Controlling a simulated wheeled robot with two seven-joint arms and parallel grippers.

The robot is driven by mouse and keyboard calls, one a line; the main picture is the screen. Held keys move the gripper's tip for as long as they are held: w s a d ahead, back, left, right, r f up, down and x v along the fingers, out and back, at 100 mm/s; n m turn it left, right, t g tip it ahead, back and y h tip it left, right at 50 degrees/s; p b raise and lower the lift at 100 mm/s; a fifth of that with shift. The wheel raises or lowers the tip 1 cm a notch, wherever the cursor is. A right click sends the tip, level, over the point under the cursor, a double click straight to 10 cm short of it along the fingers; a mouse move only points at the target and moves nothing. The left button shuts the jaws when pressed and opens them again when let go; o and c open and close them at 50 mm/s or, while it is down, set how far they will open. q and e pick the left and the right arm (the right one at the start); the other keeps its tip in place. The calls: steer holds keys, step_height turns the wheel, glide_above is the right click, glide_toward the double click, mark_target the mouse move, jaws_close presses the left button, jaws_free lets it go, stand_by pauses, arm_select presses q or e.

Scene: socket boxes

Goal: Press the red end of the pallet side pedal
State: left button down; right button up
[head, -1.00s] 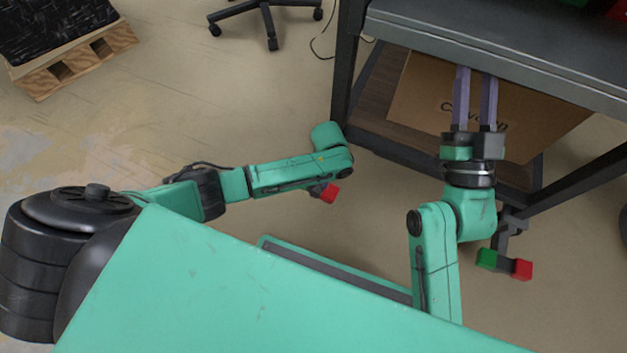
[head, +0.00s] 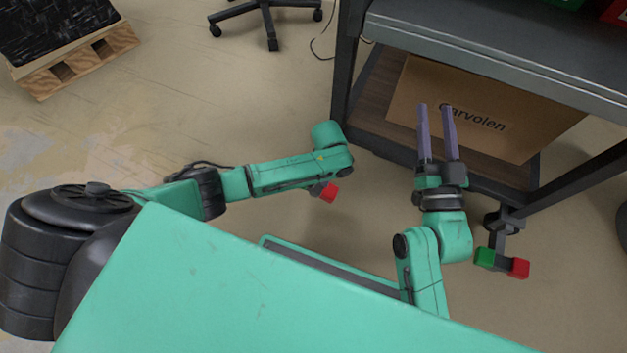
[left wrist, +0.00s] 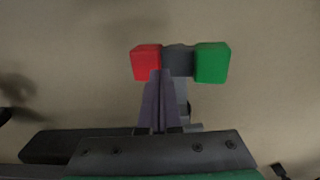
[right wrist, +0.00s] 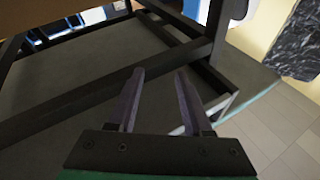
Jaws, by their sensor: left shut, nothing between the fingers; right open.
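The pallet side pedal shows its red end (head: 328,193) in the head view, just below my left forearm; its green end is hidden there. In the left wrist view its red end (left wrist: 146,62) is left of its green end (left wrist: 212,62), joined by a dark bar (left wrist: 178,60). My left gripper (left wrist: 159,73) is shut and empty, its tips overlapping the lower edge of the red end; I cannot tell whether they touch. My left fingers are hidden in the head view. My right gripper (head: 434,107) is open and empty in front of the shelf.
A second pedal with a green end (head: 484,258) and a red end (head: 519,268) stands at the right by the table leg. A dark table (head: 500,50) has a cardboard box (head: 480,85) on its lower shelf. A wooden pallet (head: 80,62) is at the far left.

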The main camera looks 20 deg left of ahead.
arm_select(q)
steer(key=shift+r+p, duration=0.55)
steer(key=shift+p, duration=0.05)
steer(key=shift+r+p, duration=0.65)
steer(key=shift+p, duration=0.15)
steer(key=shift+r+p, duration=0.55)
steer(key=shift+p, duration=0.15)
steer(key=shift+r+p, duration=1.15)
steer(key=shift+p, duration=0.25)
arm_select(e)
steer(key=s+f+g, duration=0.4)
steer(key=s+f, duration=0.2)
steer(key=f, duration=0.2)
steer(key=s+a+f+g+h, duration=0.1)
steer(key=s+f+g, duration=0.4)
steer(key=f, duration=0.4)
steer(key=shift+s+a+m, duration=0.25)
steer(key=shift+s+m, duration=0.05)
steer(key=shift+s, duration=0.4)
steer(key=shift+f, duration=0.1)
